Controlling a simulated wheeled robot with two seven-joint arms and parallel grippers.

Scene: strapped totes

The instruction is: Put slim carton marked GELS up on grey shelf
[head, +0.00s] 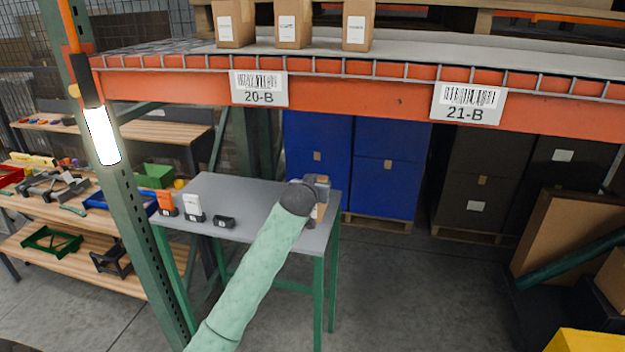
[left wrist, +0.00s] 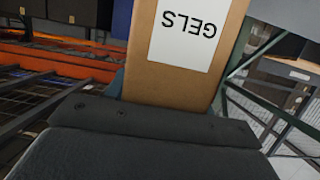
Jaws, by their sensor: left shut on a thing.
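The slim brown carton marked GELS (left wrist: 150,80) is in my left gripper. Its white label reads upside down in the left wrist view. In the head view only a brown sliver of the carton (head: 321,211) shows behind my left gripper (head: 318,190), which is shut on it in front of the grey table's right end. I cannot tell how far the carton is from the tabletop. The grey shelf (head: 420,52) lies above and behind, over an orange beam with labels 20-B and 21-B. My right gripper is not in view.
Three brown labelled cartons (head: 293,24) stand on the shelf's left part; it looks clear to their right. A wire lip (head: 400,73) runs along its front edge. Small devices (head: 192,207) stand on the grey table (head: 245,195). A green rack post (head: 140,230) rises at left.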

